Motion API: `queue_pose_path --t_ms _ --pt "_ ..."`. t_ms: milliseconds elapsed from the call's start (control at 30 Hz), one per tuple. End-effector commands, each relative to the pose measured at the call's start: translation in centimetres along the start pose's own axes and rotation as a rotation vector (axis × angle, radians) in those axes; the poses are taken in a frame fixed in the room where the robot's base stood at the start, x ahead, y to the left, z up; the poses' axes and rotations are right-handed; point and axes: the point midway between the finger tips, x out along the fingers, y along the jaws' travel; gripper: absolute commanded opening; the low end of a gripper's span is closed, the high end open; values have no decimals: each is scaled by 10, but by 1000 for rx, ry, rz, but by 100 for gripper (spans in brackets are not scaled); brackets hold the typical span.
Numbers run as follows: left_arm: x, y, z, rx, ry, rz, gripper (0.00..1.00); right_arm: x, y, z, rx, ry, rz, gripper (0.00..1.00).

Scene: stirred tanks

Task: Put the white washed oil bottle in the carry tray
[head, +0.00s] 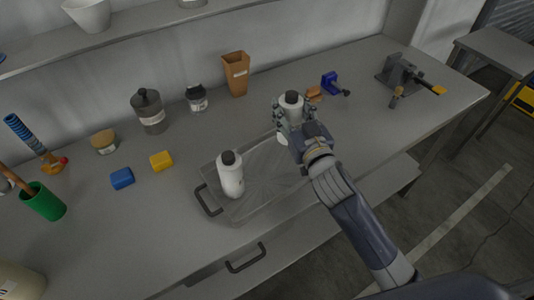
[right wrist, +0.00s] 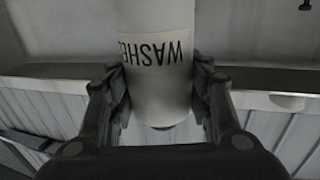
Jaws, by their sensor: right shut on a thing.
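My right gripper (head: 293,121) is shut on the white washed oil bottle (head: 290,101), which has a dark cap and is held upright by its body. In the right wrist view the bottle (right wrist: 155,75) sits between the two fingers and its label reads "WASHE", upside down. In the head view the gripper and bottle are over the back right end of the clear carry tray (head: 263,187); I cannot tell how high. Another white bottle (head: 230,175) with a dark cap stands in the tray's left part. My left gripper is not in view.
A brown tapered container (head: 236,74), a clear jar (head: 197,99) and a grey canister (head: 149,111) stand along the back. Yellow (head: 161,161) and blue (head: 122,178) blocks lie left of the tray. A blue clamp (head: 331,83) and a grey vise (head: 403,74) are at right.

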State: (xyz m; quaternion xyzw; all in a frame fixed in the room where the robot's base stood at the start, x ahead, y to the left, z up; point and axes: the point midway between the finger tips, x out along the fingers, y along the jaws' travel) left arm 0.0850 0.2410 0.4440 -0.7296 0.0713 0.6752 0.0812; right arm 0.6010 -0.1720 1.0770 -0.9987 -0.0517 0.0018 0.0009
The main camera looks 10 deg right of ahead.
Motion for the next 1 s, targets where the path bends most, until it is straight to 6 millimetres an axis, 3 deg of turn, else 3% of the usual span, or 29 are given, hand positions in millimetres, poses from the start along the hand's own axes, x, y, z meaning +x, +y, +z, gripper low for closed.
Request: queue_pose_path --t_ms 133,533,1000 --pt "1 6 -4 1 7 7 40 0 0 32 2 -5 2 11" --pt "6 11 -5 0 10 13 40 -1 -1 82 3 -3 1 11" --pt "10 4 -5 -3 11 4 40 -1 -1 94 0 1 -2 11"
